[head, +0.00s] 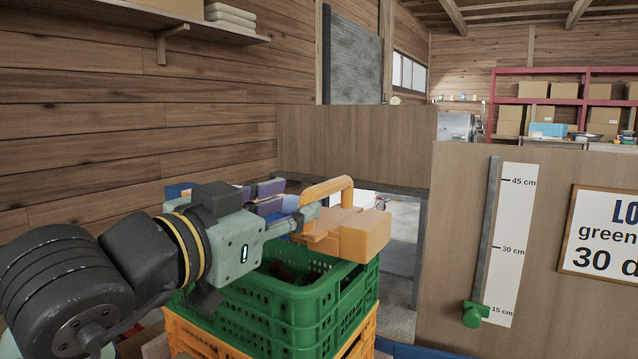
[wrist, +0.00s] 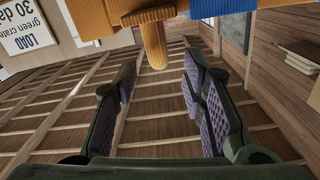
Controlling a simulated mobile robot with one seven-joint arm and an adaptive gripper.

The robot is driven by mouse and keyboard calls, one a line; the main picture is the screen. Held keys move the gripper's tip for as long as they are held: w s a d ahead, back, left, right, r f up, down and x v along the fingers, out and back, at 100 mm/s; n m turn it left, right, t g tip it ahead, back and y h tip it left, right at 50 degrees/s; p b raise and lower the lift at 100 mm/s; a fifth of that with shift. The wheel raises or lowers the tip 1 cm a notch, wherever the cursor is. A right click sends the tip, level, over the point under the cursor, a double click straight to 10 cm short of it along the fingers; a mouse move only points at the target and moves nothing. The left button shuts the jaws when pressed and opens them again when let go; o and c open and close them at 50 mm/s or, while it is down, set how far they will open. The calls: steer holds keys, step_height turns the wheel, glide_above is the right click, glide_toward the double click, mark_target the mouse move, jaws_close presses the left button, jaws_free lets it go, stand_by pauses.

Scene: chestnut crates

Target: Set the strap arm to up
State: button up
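The orange strap arm (head: 327,188) shows in the head view as a curved bar above a blocky orange body (head: 345,235), over the green crate. I cannot tell its set position for sure. My gripper (head: 270,198) is just left of it, with its purple pads partly in view. In the wrist view my gripper (wrist: 160,110) is open and empty between the pads. A rounded orange bar end (wrist: 153,45) points down toward the gap from an orange part above; it looks apart from both pads.
A green crate (head: 300,308) stands on an orange crate (head: 205,338) below my arm. A wooden panel to the right carries a height scale (head: 508,245) with a green slider (head: 474,314) near 15 cm, and a sign (head: 605,235). A gap opens behind the crates.

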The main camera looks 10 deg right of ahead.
mark_target(326, 190)
steer(key=p+x, duration=0.1)
steer(key=x, duration=0.8)
steer(key=shift+w+d+p, duration=0.15)
steer(key=shift+d+p, duration=0.15)
steer(key=shift+c, duration=0.6)
jaws_close()
